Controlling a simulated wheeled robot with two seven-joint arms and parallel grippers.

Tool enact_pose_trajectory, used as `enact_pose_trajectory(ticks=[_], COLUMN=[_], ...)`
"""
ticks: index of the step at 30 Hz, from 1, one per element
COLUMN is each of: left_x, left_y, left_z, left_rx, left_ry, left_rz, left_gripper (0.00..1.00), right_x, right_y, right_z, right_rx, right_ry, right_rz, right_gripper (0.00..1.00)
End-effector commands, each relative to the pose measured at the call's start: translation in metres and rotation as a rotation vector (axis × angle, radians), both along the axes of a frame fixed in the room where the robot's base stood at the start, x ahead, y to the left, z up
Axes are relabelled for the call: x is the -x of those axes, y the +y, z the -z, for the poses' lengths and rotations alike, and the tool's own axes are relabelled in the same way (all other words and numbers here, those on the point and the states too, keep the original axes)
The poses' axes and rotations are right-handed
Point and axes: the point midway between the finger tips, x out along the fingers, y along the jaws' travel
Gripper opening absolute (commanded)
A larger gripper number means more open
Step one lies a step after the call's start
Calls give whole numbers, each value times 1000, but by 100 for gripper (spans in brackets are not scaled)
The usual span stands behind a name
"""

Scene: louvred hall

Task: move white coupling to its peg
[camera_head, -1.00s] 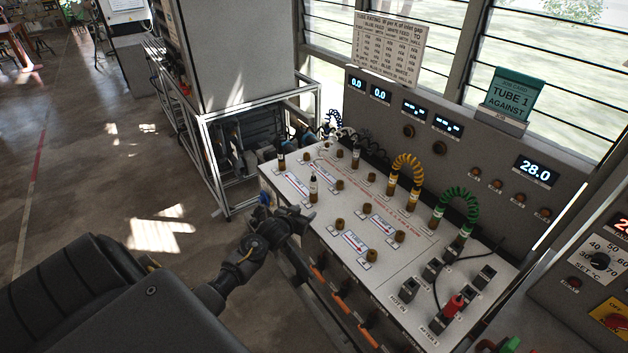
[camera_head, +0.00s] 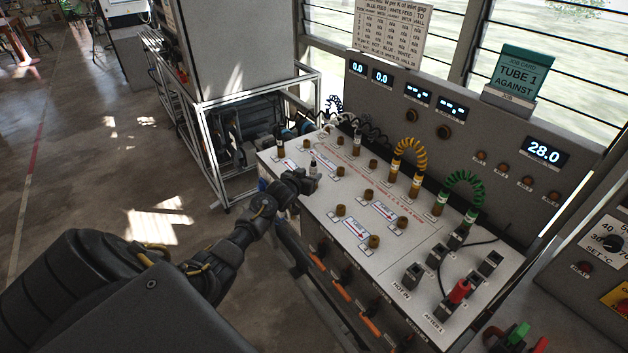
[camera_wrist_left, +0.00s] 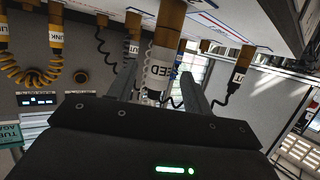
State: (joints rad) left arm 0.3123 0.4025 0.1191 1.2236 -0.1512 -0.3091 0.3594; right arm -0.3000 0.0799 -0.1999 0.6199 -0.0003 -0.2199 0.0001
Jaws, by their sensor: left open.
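A white-banded coupling (camera_head: 313,166) stands upright on the panel top near its left edge, with my left gripper (camera_head: 308,183) right at it. In the left wrist view this coupling (camera_wrist_left: 160,72) has a brown part and a white band with the letters "FEED". The open left fingers (camera_wrist_left: 163,90) stand one on either side of it, with a gap visible on both sides. Several short brown pegs stand on the panel top, among them one at the front middle (camera_head: 340,210) and one further right (camera_head: 374,241). Which peg belongs to the coupling cannot be told. My right gripper is not in view.
Yellow (camera_head: 409,150) and green (camera_head: 463,183) coiled hoses arch over the panel top to the right. Dark coiled hoses hang close by in the left wrist view (camera_wrist_left: 232,92). A row of orange-handled valves (camera_head: 340,288) lines the panel's front. A metal frame (camera_head: 215,150) stands at the left.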

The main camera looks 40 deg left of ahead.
Motion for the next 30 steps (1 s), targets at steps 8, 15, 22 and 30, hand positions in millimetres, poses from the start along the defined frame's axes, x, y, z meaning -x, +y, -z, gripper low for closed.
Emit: enact_pose_trajectory(ticks=[8, 15, 22, 30], left_x=[-27, -33, -34, -33], left_y=[6, 7, 7, 7], left_z=[11, 11, 10, 10], left_rx=[-1, -1, -1, -1], left_ry=[-1, 0, 0, 0], left_rz=[-1, 0, 0, 0], left_gripper=[50, 50, 50, 50], right_x=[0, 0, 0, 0], right_y=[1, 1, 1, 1], right_z=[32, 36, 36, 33], right_rx=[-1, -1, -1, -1], right_ry=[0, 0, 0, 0], right_rz=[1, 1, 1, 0], right_gripper=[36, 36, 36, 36])
